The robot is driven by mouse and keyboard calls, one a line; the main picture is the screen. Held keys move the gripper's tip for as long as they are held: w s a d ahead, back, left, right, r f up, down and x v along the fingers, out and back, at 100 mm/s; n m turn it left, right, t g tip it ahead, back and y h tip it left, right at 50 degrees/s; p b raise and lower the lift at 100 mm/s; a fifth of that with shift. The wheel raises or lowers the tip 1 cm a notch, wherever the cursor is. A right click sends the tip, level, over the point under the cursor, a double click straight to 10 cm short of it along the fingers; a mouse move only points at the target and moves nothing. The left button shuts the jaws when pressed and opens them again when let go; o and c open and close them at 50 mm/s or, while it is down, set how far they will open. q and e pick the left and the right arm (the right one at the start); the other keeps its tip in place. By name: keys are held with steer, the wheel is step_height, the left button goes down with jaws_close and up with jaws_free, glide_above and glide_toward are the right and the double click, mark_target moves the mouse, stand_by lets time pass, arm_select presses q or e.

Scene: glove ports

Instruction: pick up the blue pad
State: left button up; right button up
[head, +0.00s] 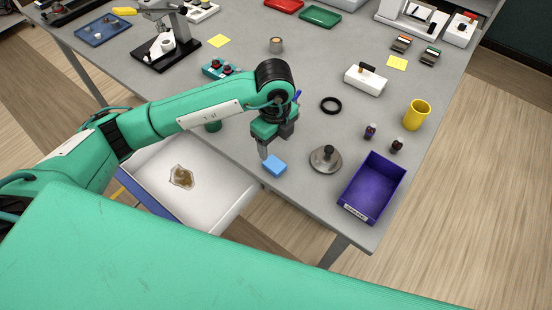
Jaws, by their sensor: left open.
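The blue pad (274,166) is a small light-blue block lying on the grey table (228,110) near its front edge. My left gripper (270,148) is open and points down just above and behind the pad. One finger comes down close to the pad's left rear corner. I cannot tell whether it touches the pad. My right gripper is not in view.
Right of the pad are a round metal weight with a knob (325,158) and a purple bin (373,187). A black ring (331,105) lies behind. A white open drawer or tray (160,165) sits below the table edge at left.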

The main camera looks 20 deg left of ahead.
arm_select(q)
steer(key=p, duration=0.1)
glide_above(274, 164)
steer(key=f, duration=0.4)
steer(key=shift+s+d+f, duration=0.15)
steer(key=shift+s+d, duration=0.05)
steer(key=shift+s, duration=0.2)
steer(key=shift+w+f, duration=0.1)
steer(key=shift+f, duration=0.25)
steer(key=shift+w+a+f+p, duration=0.1)
steer(key=shift+w+f+p, duration=0.05)
steer(key=shift+f+p, duration=0.75)
step_height(274, 164, down, 2)
steer(key=shift+w+a+f+p, duration=0.1)
steer(key=shift+f+p, duration=0.1)
steer(key=shift+p, duration=0.3)
steer(key=shift+f, duration=0.6)
steer(key=c, duration=1)
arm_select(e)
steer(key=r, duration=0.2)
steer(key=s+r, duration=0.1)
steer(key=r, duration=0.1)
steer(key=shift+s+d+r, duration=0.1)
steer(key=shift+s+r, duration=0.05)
